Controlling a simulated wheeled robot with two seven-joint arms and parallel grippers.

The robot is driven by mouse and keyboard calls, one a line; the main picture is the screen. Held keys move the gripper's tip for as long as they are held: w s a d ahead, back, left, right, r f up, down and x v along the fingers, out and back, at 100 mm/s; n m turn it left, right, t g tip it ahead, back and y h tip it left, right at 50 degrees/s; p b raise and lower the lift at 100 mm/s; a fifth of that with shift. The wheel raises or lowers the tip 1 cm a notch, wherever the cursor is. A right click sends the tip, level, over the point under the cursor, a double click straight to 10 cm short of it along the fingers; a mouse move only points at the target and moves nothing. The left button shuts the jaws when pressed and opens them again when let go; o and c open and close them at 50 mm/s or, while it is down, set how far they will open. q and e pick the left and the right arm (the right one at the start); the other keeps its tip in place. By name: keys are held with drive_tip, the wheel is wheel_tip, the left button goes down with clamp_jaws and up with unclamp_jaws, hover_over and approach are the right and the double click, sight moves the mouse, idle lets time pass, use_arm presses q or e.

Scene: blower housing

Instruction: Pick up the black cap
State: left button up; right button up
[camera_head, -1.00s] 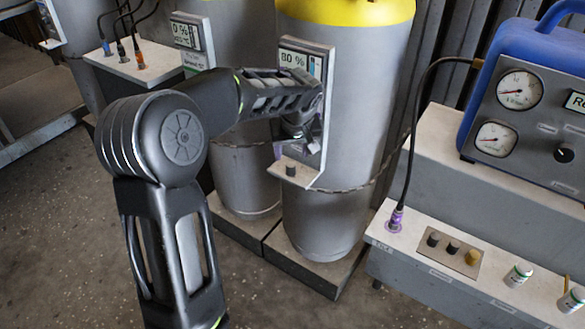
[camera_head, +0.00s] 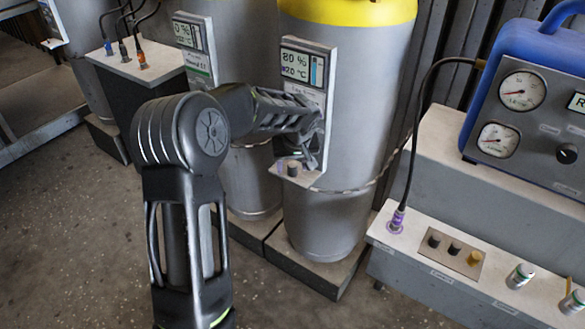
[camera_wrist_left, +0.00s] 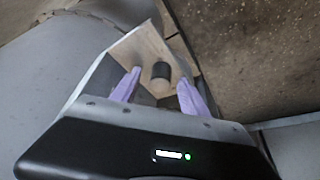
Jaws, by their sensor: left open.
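The black cap (camera_head: 292,170) stands upright on the small ledge (camera_head: 308,180) below the display panel of the middle cylinder. It also shows in the left wrist view (camera_wrist_left: 161,73), on the pale ledge top. My left gripper (camera_head: 298,158) is close to the panel, just above the ledge. In the left wrist view its two purple fingers (camera_wrist_left: 159,82) are apart, one on each side of the cap in the picture. A gap shows between each finger and the cap, and the gripper holds nothing. I cannot tell the exact height of the fingertips over the ledge. My right gripper is not in view.
The panel (camera_head: 303,75) rises directly behind the ledge. A grey bench (camera_head: 410,262) at right holds a plate with two more black caps (camera_head: 445,243) and a gold one (camera_head: 474,258). A blue gauge unit (camera_head: 535,95) stands behind it. Another cylinder (camera_head: 240,100) is to the left.

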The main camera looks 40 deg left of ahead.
use_arm(q)
drive_tip(key=shift+c, duration=0.5)
clamp_jaws()
idle(0.5)
